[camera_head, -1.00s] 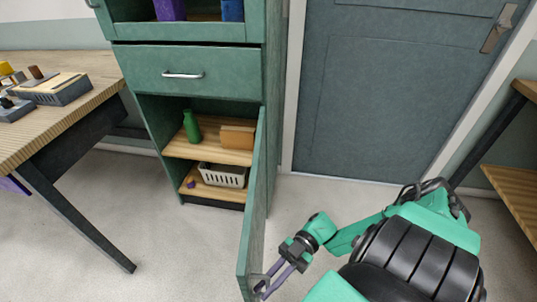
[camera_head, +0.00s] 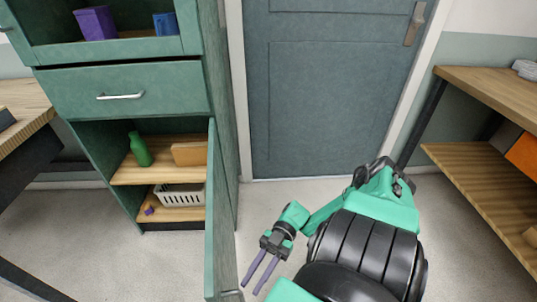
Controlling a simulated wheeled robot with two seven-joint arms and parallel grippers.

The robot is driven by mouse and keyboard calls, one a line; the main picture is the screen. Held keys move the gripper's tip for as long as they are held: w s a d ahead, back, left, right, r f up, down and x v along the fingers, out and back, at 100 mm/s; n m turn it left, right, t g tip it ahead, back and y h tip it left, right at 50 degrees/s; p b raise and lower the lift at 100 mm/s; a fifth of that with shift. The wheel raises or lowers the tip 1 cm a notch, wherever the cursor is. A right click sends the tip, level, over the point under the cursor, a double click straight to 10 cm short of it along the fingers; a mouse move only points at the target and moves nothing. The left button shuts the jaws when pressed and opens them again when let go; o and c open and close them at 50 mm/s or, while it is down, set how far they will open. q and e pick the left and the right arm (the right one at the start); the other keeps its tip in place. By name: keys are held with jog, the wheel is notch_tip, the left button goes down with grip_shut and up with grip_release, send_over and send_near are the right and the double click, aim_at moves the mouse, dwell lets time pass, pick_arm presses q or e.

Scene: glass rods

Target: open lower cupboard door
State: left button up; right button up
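The lower cupboard door (camera_head: 217,215) stands swung wide open toward me, seen nearly edge-on. The green cupboard (camera_head: 92,160) behind it shows its lower shelves. The door's handle is mostly hidden; a small bit shows at the bottom of the door. My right gripper (camera_head: 258,284) is just to the right of the door's outer edge, with its two purple fingers apart and nothing between them. A gap of floor shows between the fingers and the door. My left gripper is out of view.
Inside are a green bottle (camera_head: 139,149), a brown box (camera_head: 189,153), a white basket (camera_head: 180,194) and a small purple item (camera_head: 149,211). A closed drawer (camera_head: 124,90) is above. Tables stand at left and right (camera_head: 490,84). The floor before the grey door (camera_head: 325,90) is clear.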

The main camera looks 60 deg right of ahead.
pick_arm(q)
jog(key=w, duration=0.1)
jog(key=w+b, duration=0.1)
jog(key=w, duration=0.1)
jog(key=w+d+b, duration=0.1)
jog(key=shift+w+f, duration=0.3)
pick_arm(e)
jog(key=d, duration=0.9)
jog(key=shift+w+d, duration=0.15)
jog(key=shift+w, duration=0.05)
